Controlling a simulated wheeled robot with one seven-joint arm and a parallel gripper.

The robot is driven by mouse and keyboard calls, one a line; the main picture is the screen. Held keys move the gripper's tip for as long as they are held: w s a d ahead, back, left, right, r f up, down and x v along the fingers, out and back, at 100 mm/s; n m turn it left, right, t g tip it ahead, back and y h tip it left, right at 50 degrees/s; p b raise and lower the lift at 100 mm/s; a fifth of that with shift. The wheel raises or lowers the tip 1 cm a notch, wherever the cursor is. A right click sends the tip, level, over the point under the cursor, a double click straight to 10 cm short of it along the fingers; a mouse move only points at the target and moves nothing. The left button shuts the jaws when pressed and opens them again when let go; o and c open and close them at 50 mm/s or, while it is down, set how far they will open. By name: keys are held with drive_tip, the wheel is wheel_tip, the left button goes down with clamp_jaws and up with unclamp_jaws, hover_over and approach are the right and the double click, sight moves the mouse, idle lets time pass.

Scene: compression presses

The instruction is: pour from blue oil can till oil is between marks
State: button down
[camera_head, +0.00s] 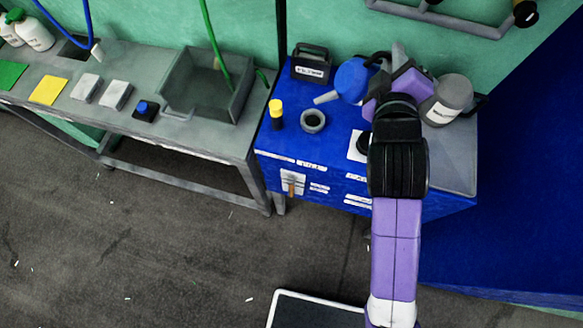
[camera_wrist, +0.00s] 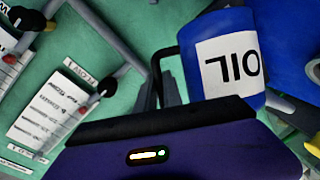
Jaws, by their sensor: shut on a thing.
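The blue oil can (camera_head: 352,82) is held above the blue cabinet, tilted with its pale spout (camera_head: 326,98) pointing left and slightly down, near and above the round dark-rimmed filler opening (camera_head: 313,120). In the wrist view the can (camera_wrist: 226,60) shows a white OIL label, rotated. My gripper (camera_head: 380,62) is shut on the can's dark handle; its fingers also show in the wrist view (camera_wrist: 165,85). No oil stream is discernible. A white plate with an orange-brown strip (camera_head: 291,184) is on the cabinet front; any marks are too small to read.
A grey labelled can (camera_head: 448,101) stands right of my arm on the cabinet top. A yellow-capped bottle (camera_head: 277,113) and a black labelled box (camera_head: 310,63) stand near the opening. A grey bench with a sink (camera_head: 208,85) is at left.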

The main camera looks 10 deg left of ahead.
drive_tip(key=shift+w+d+f+m, duration=0.25)
drive_tip(key=shift+d+f+m, duration=0.2)
drive_tip(key=shift+f, duration=0.1)
drive_tip(key=shift+r+p, duration=2.3)
drive_tip(key=shift+p, duration=0.05)
